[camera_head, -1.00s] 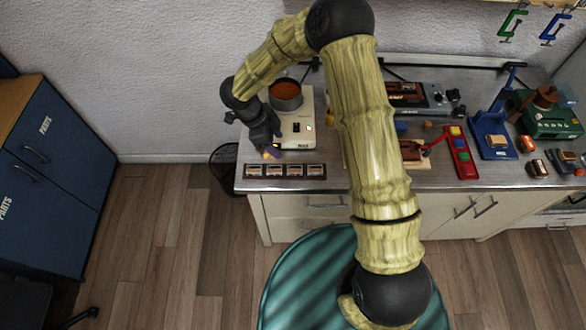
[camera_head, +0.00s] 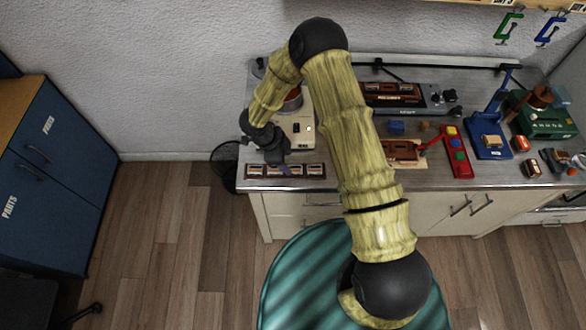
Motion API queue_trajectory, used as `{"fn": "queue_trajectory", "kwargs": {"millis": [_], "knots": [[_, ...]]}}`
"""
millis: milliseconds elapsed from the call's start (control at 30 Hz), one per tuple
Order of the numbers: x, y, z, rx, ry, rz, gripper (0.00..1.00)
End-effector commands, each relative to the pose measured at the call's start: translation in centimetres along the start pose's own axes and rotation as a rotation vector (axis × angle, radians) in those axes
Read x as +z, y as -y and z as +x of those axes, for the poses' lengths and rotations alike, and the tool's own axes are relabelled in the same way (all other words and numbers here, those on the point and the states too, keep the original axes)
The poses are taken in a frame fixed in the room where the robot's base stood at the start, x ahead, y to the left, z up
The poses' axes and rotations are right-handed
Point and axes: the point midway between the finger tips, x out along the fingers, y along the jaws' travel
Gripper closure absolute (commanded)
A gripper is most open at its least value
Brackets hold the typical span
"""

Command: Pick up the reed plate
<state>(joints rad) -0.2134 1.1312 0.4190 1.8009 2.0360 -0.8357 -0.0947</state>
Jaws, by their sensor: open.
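A dark strip-shaped holder (camera_head: 305,177) lies along the bench's front left edge. It carries several small pale-framed plates, one of them a plate (camera_head: 314,170) at its right end. I take the reed plate to be among these, but cannot tell which it is. My gripper (camera_head: 284,168) points down over the middle of the holder and is open. It partly hides the plates in the middle. Its fingertips are too small to tell whether they touch a plate.
A white device (camera_head: 297,129) with a pot (camera_head: 293,100) stands just behind my gripper, the pot partly hidden by my arm. A wire basket (camera_head: 224,165) stands left of the bench.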

Motion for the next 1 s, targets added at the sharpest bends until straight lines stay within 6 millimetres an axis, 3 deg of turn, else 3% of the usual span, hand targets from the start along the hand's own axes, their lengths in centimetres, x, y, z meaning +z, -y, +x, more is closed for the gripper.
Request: {"fn": "queue_trajectory", "kwargs": {"millis": [400,967,1000], "knots": [[-0.1,-0.1,4.4,0.001,-0.002,-0.002,0.44],[-0.2,0.0,4.9,0.002,0.000,0.004,0.44],[-0.1,0.0,4.8,0.001,0.000,0.002,0.48]]}}
